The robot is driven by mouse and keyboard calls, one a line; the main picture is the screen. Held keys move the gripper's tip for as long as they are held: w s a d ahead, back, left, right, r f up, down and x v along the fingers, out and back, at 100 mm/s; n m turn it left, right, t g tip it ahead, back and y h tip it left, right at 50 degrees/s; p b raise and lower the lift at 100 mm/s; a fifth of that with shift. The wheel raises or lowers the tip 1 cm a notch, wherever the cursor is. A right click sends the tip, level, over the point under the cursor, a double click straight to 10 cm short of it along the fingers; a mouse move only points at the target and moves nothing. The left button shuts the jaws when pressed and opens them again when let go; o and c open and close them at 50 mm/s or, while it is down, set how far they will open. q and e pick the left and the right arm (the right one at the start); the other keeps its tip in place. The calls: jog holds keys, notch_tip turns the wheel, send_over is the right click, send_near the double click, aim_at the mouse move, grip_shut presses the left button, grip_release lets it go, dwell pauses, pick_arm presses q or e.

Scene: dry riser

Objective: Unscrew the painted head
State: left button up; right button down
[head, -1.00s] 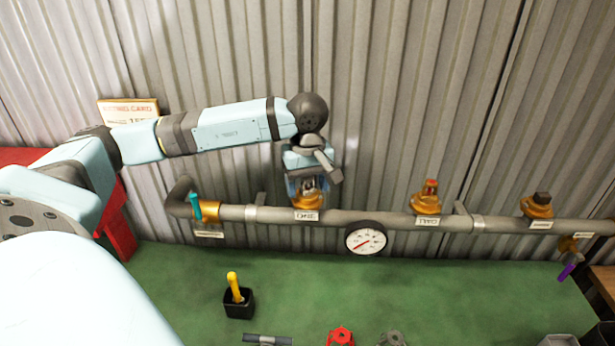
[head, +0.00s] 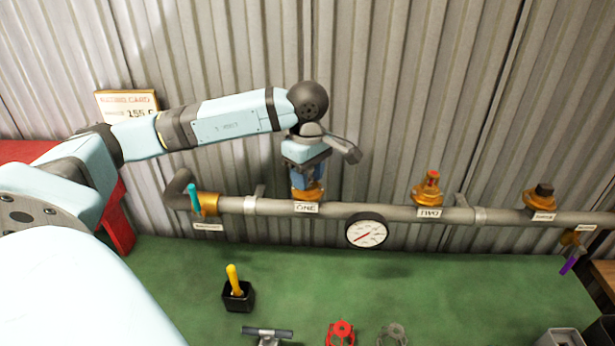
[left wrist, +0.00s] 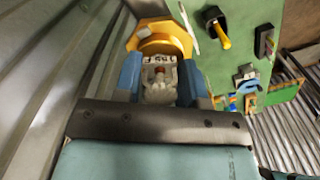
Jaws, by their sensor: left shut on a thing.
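In the head view, my left gripper (head: 307,180) points down at the brass fitting (head: 305,194) labelled ONE on the grey pipe (head: 335,215). In the left wrist view, its blue fingers stand either side of a pale grey head (left wrist: 159,85) with a small red spot, above the brass base (left wrist: 160,38). The gripper is shut on this head, which sits at the fitting. The fingers hide most of the head in the head view. Fitting TWO (head: 428,191) has a red top, and the third fitting (head: 541,198) a dark one. My right gripper is not in view.
A gauge (head: 367,230) hangs in front of the pipe. A teal lever (head: 194,197) is at its left end, a purple one (head: 569,263) at its right. On the green bench (head: 450,290) are a yellow-handled tool (head: 233,280), a red handwheel (head: 340,333) and a grey one (head: 392,335).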

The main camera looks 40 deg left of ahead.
pick_arm(q)
jog(key=shift+n+b, duration=0.3)
jog(key=shift+n, duration=2.5)
jog(key=shift+n+b, duration=0.3)
jog(key=shift+n, duration=0.9)
jog(key=n, duration=0.3)
jog(key=shift+r, duration=0.1)
